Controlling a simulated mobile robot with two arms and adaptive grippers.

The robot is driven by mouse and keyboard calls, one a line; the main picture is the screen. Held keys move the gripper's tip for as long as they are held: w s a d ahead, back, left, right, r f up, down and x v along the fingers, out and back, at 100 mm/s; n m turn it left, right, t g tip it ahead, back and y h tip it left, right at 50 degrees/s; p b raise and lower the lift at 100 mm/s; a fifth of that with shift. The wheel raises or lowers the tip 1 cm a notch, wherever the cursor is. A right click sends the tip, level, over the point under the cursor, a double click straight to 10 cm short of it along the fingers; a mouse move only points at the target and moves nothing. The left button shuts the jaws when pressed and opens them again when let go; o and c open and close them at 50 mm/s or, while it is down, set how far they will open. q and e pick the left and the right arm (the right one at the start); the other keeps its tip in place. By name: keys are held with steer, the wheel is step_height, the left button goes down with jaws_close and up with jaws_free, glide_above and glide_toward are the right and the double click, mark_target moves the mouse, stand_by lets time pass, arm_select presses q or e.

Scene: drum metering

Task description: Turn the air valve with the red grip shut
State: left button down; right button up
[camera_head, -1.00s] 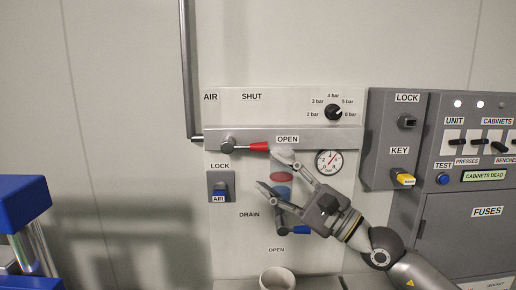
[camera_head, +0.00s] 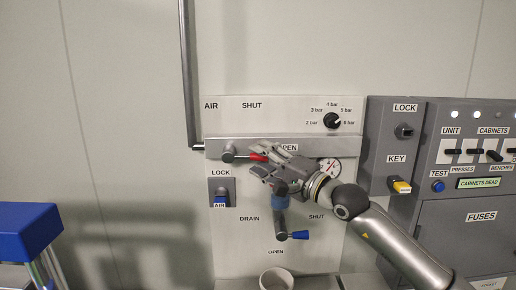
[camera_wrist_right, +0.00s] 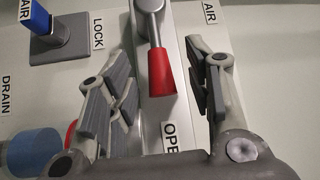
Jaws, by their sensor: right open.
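The air valve has a grey pivot (camera_head: 229,152) and a lever with a red grip (camera_head: 258,157). The lever lies level, pointing right towards the OPEN label; the SHUT label (camera_head: 252,105) is above. My right gripper (camera_head: 257,160) is open at the red grip, whose right end it partly hides. In the right wrist view, the red grip (camera_wrist_right: 160,75) stands between the two open fingers, with a gap on each side. The left gripper is not in view.
Below are the drain valve with a blue grip (camera_head: 299,235) and the blue air lock (camera_head: 221,201). A pressure gauge (camera_head: 330,168) is partly behind my right arm. A white cup (camera_head: 277,279) stands below. Grey cabinets stand at the right.

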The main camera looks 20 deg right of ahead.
steer(key=shift+x, duration=0.95)
jaws_close()
